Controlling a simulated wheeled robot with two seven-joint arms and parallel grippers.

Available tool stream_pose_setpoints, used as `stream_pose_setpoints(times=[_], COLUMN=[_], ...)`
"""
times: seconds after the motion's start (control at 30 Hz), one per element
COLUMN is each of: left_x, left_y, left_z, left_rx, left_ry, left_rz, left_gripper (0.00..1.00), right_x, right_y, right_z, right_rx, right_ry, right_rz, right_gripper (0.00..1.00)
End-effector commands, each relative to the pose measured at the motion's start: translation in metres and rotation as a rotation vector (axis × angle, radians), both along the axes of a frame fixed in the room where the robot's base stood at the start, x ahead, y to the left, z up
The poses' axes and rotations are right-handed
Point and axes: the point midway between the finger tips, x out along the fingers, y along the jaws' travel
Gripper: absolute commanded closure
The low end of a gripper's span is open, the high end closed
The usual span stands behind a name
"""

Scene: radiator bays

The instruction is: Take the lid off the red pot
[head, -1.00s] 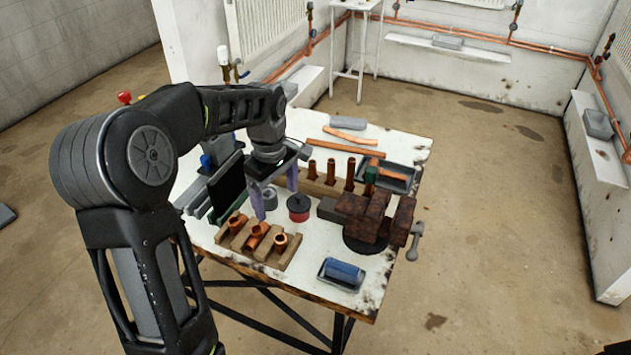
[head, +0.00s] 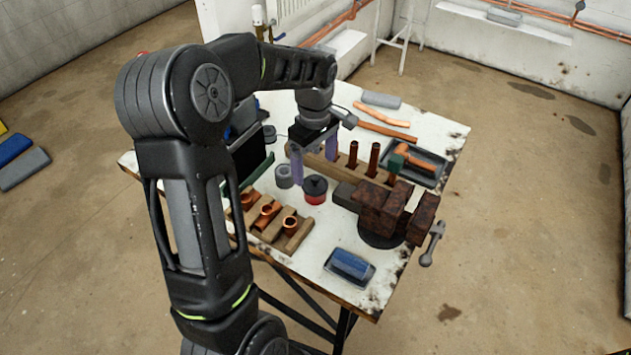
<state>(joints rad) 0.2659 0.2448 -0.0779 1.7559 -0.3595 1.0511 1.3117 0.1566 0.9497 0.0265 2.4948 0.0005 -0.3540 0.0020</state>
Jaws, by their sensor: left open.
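The red pot (head: 316,198) is a small squat tin standing on the white worktable, left of the rusty vise. Its dark lid (head: 314,183) sits on top, with a small knob in the middle. My left gripper (head: 314,171) points down with its two pale purple fingers apart, just above or behind the lid in the picture. It holds nothing, and no contact with the lid shows. The exact height of the fingertips above the lid is hard to tell. My right gripper is not in view.
A grey roll (head: 284,177) stands close left of the pot. A wooden rack with copper fittings (head: 270,239) lies in front. The vise (head: 385,208) and a wooden block with upright copper pipes (head: 374,158) stand right and behind. A blue item in a tray (head: 350,266) is at the front.

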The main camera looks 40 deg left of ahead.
Motion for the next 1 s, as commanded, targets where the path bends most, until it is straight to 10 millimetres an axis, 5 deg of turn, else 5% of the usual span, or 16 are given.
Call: stream_pose_setpoints(times=[0.37,0.7,1.0], left_x=[0.0,0.001,0.002], left_y=[0.0,-0.001,-0.001], left_z=[-0.005,-0.049,-0.054], left_rx=[0.0,-0.001,0.0], left_ry=[0.0,0.002,-0.002], left_rz=[-0.001,0.0,-0.001], left_gripper=[0.14,0.14,0.14], right_x=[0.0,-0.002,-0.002], right_y=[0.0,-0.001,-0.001], right_z=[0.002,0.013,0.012], right_rx=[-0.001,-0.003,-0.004], right_ry=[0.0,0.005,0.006], right_rz=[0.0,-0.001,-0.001], right_gripper=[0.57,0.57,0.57])
